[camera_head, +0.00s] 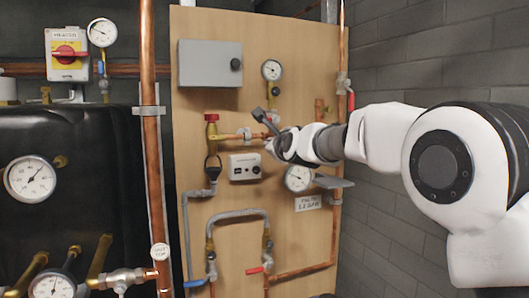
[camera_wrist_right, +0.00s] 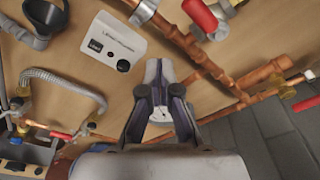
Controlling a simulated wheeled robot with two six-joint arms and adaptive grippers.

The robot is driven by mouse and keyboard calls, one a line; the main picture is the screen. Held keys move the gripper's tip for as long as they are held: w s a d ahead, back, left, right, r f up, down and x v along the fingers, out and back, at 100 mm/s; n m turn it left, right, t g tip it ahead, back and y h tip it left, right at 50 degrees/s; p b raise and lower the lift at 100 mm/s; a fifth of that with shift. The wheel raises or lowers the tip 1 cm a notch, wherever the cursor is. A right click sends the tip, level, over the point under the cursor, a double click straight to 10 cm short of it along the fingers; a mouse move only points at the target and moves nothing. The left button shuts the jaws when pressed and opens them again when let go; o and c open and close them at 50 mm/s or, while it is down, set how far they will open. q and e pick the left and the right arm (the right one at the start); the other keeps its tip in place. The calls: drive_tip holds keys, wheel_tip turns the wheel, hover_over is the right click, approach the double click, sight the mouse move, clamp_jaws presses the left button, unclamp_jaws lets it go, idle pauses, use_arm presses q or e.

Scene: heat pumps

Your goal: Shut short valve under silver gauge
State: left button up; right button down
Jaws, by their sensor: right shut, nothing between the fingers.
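A round gauge (camera_head: 272,69) with a grey rim sits high on the wooden board, above a short pipe. A second round gauge (camera_head: 298,178) is lower, partly behind my right arm. I cannot tell for sure which is the silver gauge. My right gripper (camera_head: 262,116) is in front of the board below the upper gauge; in the right wrist view its fingers (camera_wrist_right: 163,72) are together and empty. A red valve handle (camera_wrist_right: 200,14) is beyond and to the right of the fingertips, apart from them. My arm hides part of this area in the head view.
A white controller box (camera_head: 245,166) is on the board left of the gripper. Copper pipes (camera_wrist_right: 190,75) run across the board. A red handle (camera_head: 351,100) is on the right pipe, and another (camera_head: 255,270) is low down. A brick wall (camera_head: 430,50) stands at right.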

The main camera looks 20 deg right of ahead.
use_arm(q)
wheel_tip(320, 180, down, 3)
drive_tip(key=shift+s+r+b, duration=0.15)
drive_tip(key=shift+r+b, duration=0.05)
drive_tip(key=shift+b, duration=0.6)
use_arm(e)
drive_tip(key=s, duration=0.6)
drive_tip(key=shift+s+d+r, duration=0.15)
drive_tip(key=shift+r, duration=0.3)
drive_tip(key=shift+s, duration=0.1)
